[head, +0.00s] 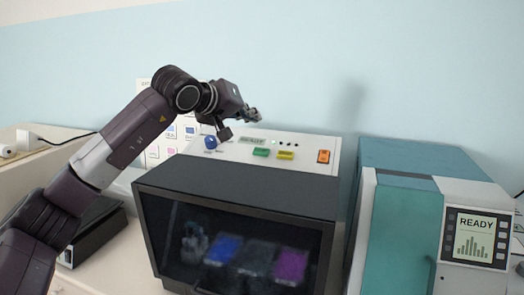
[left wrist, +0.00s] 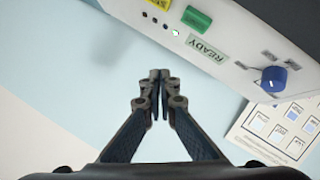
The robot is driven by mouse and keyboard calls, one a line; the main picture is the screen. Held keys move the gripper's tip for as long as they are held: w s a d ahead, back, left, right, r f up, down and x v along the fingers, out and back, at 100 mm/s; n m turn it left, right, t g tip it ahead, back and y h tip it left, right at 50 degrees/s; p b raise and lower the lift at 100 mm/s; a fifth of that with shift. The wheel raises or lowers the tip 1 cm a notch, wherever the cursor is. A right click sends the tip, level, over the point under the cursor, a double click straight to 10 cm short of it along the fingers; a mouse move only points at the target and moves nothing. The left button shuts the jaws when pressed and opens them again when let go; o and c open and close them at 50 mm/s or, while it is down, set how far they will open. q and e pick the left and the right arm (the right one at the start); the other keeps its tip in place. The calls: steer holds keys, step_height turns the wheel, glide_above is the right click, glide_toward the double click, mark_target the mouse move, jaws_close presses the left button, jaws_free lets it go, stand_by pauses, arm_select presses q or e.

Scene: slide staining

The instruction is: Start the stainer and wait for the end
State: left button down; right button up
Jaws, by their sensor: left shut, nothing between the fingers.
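The stainer (head: 235,178) stands in the middle, with a dark window in front and a white control panel (head: 222,154) on top. The panel has a blue knob (head: 210,142), a small display reading READY (head: 251,140), a green button (head: 261,152), a yellow button (head: 286,155) and an orange switch (head: 323,156). My left gripper (head: 253,114) is shut and empty above the panel's back edge, apart from the buttons. In the left wrist view its fingertips (left wrist: 159,76) meet, with the green button (left wrist: 197,19) beyond them. My right gripper is not in view.
Blue, grey and purple shapes show dimly behind the stainer's window. A teal and white machine (head: 400,215) at right has a screen reading READY (head: 476,224). A card with pictures (head: 168,130) is behind the stainer at left. A black device (head: 97,238) lies left.

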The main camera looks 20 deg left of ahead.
mark_target(261, 152)
arm_select(q)
steer(key=shift+f, duration=0.1)
steer(key=shift+w+d+f+b, duration=0.1)
steer(key=shift+w+f+b, duration=0.5)
steer(key=shift+f, duration=0.75)
steer(key=shift+w+f+b, duration=0.5)
steer(key=shift+f+b, duration=0.2)
steer(key=shift+f, duration=0.65)
steer(key=shift+w+d+f+b, duration=0.1)
steer(key=shift+w+f+b, duration=0.5)
steer(key=shift+f, duration=0.75)
steer(key=shift+w+f, duration=0.1)
steer(key=shift+f, duration=0.25)
